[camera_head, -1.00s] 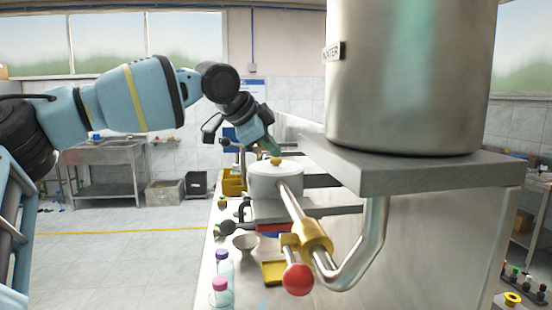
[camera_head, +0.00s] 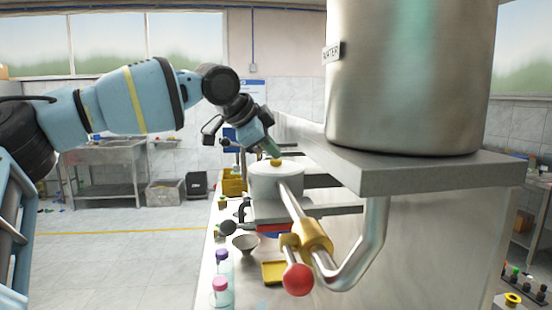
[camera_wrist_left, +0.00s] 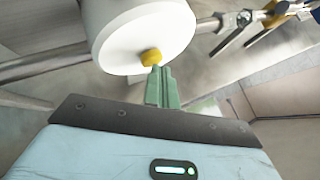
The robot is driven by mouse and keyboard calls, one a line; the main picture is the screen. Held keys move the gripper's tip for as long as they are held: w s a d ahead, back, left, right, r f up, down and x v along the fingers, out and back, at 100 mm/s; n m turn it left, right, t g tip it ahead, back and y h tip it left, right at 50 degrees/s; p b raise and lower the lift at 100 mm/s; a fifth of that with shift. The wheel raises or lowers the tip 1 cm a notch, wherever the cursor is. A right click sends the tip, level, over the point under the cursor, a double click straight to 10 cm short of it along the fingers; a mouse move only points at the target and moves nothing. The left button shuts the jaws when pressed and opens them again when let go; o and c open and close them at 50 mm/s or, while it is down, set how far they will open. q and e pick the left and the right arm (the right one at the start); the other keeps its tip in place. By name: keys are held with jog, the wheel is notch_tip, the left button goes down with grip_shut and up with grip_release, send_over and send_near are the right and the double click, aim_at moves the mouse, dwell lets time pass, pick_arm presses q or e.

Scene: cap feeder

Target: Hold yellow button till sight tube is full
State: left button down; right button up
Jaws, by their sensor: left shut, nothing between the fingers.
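The yellow button (camera_head: 276,162) sits on top of the round white cap feeder (camera_head: 272,182). It also shows in the left wrist view (camera_wrist_left: 151,57), against the white feeder's face. My left gripper (camera_head: 273,152) is shut and empty, with its green fingers pointing down at the button. In the left wrist view the closed fingertips (camera_wrist_left: 160,70) are right at the button's edge. I cannot tell whether they press it. I cannot make out a sight tube in either view. My right gripper is not in view.
A large steel tank (camera_head: 410,75) marked WATER stands on a grey shelf (camera_head: 420,172) at right. A steel pipe with a yellow fitting (camera_head: 314,238) and red ball (camera_head: 298,279) is in front. A bowl (camera_head: 245,245), yellow tray (camera_head: 274,273) and bottles (camera_head: 221,291) stand on the counter.

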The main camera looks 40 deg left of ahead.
aim_at(272, 161)
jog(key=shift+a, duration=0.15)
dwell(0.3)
pick_arm(q)
jog(key=shift+r, duration=0.9)
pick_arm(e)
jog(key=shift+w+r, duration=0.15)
pick_arm(q)
jog(key=shift+r, duration=0.15)
notch_tip(272, 161, up, 2)
jog(key=shift+r, duration=0.1)
jog(key=shift+r+p, duration=0.3)
jog(key=shift+r, duration=1)
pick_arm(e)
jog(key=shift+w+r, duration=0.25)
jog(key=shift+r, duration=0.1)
